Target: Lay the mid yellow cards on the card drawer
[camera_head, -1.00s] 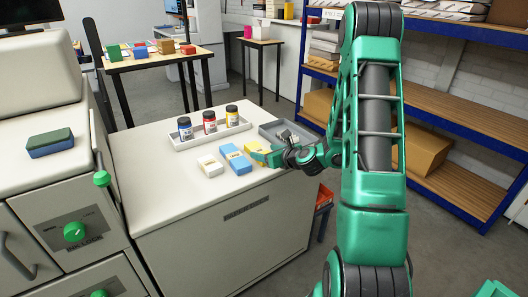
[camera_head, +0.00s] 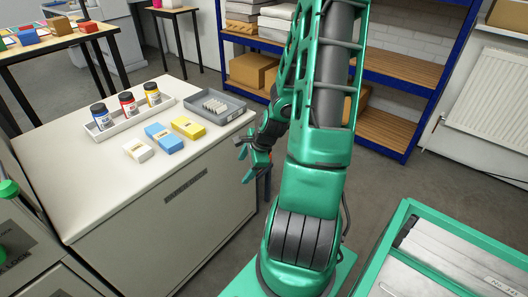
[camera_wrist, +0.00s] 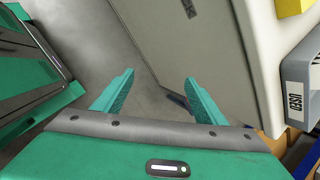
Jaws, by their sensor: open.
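The yellow cards (camera_head: 188,128), a small yellow pack with a dark label, lie on the white cabinet top, right of a blue pack (camera_head: 164,138) and a white pack (camera_head: 138,150). A yellow corner (camera_wrist: 292,6) shows at the top right of the wrist view. My gripper (camera_head: 246,166) is open and empty, beyond the cabinet's right edge and apart from the cards. In the wrist view its two green fingers (camera_wrist: 160,92) stand apart over the floor and the cabinet side. I cannot tell for sure which thing is the card drawer.
A grey tray (camera_head: 235,117) marked USED holds pale pieces beside the yellow cards. A white tray (camera_head: 104,131) holds three jars. A green-framed unit with grey labelled slabs (camera_head: 401,214) stands at lower right. Shelving (camera_head: 383,127) is behind; grey floor lies between.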

